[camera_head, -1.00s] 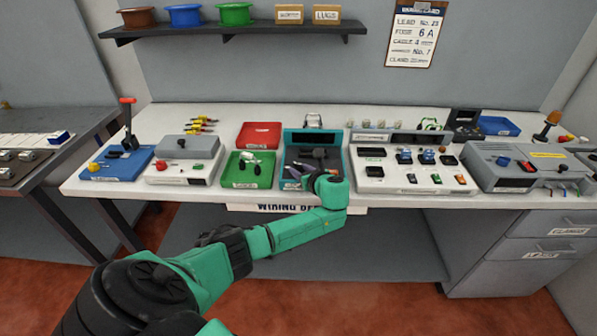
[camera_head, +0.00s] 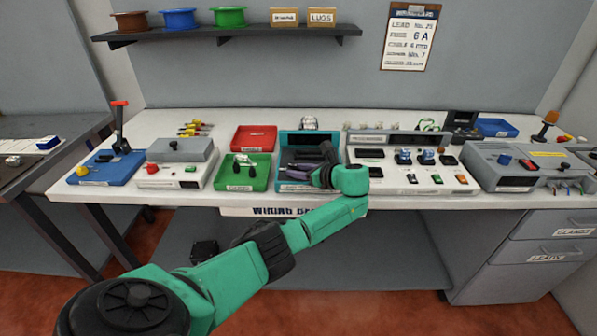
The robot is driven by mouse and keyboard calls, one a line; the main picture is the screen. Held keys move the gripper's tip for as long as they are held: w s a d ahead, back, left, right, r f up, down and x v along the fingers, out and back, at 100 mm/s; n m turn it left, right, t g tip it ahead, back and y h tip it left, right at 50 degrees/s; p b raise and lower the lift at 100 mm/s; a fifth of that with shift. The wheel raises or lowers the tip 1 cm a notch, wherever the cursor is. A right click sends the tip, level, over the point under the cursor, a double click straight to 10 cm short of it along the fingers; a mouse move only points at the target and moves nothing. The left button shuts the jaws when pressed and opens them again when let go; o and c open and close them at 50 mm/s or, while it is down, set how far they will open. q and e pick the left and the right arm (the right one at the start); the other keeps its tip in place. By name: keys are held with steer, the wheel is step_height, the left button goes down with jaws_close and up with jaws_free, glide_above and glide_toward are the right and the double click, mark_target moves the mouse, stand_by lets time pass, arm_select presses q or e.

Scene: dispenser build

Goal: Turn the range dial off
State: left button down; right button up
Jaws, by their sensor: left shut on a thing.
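The teal-framed unit (camera_head: 283,150) stands at the middle of the bench's front, with a dark face. My left gripper (camera_head: 322,166) reaches over the right part of this face, with its wrist at the unit's right front edge. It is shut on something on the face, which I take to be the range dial. The dial and the fingertips are hidden behind the gripper's dark body, so the dial's setting cannot be read. My right gripper is out of view.
A green tray (camera_head: 230,187) with small parts and a red tray (camera_head: 243,149) are left of the unit. A white panel (camera_head: 395,180) with switches and knobs stands close on the right. A grey box (camera_head: 482,176) is farther right. A blue lever base (camera_head: 92,181) is far left.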

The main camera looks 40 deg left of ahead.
arm_select(q)
steer(key=shift+c, duration=2.2)
jaws_free()
steer(key=b+v, duration=0.1)
steer(key=v, duration=1.3)
steer(key=shift+d+b, duration=0.25)
steer(key=shift+b, duration=0.05)
steer(key=shift+r, duration=0.1)
